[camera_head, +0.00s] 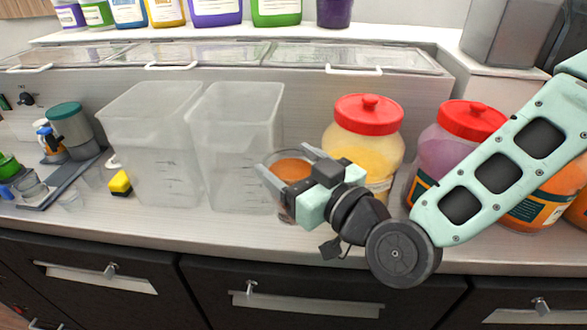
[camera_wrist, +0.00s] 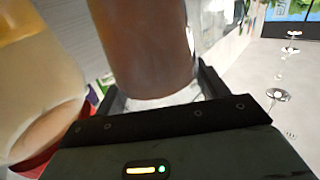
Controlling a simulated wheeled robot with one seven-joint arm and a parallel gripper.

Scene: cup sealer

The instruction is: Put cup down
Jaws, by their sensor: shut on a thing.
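My gripper (camera_head: 288,162) is shut on a cup (camera_head: 291,170) with orange-brown contents, above or at the counter just right of the clear bins. In the head view the gripper and wrist hide much of the cup. In the wrist view the cup (camera_wrist: 145,45) stands large between the two fingers, with a clear rim near the gripper body. I cannot tell whether the cup's base touches the counter (camera_head: 235,228).
Two clear bins (camera_head: 155,150) (camera_head: 238,145) stand left of the cup. A yellow jar with a red lid (camera_head: 365,135) stands close to its right, and a purple jar (camera_head: 440,155) further right. A yellow sponge (camera_head: 120,184) lies at left. The counter's front strip is clear.

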